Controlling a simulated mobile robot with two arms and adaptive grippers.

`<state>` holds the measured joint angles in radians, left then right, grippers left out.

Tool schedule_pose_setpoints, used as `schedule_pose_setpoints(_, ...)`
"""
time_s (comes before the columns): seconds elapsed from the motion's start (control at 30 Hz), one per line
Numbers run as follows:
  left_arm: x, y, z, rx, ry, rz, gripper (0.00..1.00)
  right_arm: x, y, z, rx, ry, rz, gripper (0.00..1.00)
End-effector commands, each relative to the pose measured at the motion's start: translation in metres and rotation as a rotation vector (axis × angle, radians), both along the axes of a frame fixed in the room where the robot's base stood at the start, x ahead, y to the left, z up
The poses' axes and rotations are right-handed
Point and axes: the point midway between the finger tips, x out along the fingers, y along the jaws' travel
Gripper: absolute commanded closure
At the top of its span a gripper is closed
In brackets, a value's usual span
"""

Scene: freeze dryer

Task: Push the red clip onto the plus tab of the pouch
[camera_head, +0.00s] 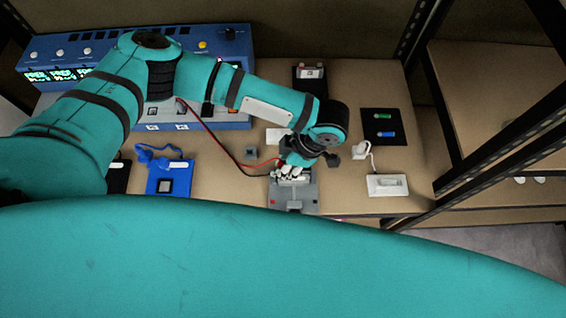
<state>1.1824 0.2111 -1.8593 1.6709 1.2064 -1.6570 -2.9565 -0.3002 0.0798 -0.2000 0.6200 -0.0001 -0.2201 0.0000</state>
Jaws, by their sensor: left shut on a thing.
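My left gripper (293,168) reaches down over the grey fixture (307,202) at the front middle of the table. A red lead (212,132) runs from the blue device to the gripper's fingers. The gripper is shut on the end of this lead, the red clip, which the fingers mostly hide. A black lead (229,158) ends at the fixture's left side. Small pale and silvery parts show under the fingers. I cannot make out the pouch or its plus tab clearly, nor whether the clip touches the tab. My right gripper is not in view.
A blue device (225,45) with knobs and green displays fills the back left. A blue unit (168,178) stands left of the fixture. A white device (387,185) and a black mat (385,127) lie to the right. Black shelf posts (425,120) border the table's right edge.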

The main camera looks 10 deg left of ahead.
Motion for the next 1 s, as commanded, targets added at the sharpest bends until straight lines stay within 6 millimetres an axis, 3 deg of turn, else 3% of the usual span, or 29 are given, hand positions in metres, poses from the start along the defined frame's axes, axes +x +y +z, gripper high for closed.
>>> schedule_pose_setpoints(0.47, -0.0003, 0.0, -0.0074, 0.0, 0.0, 0.0, 1.0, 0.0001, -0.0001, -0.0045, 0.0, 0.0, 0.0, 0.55)
schedule_pose_setpoints(0.5, -0.0003, 0.0, -0.0074, 0.0, 0.0, 0.0, 0.82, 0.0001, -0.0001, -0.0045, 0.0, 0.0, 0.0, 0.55)
schedule_pose_setpoints(0.7, -0.0003, 0.0, -0.0071, 0.0, 0.0, 0.0, 0.56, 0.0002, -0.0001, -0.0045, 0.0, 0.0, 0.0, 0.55)
schedule_pose_setpoints(1.0, 0.0002, -0.0008, -0.0053, 0.0, 0.0, 0.0, 0.56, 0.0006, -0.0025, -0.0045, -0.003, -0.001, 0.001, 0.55)
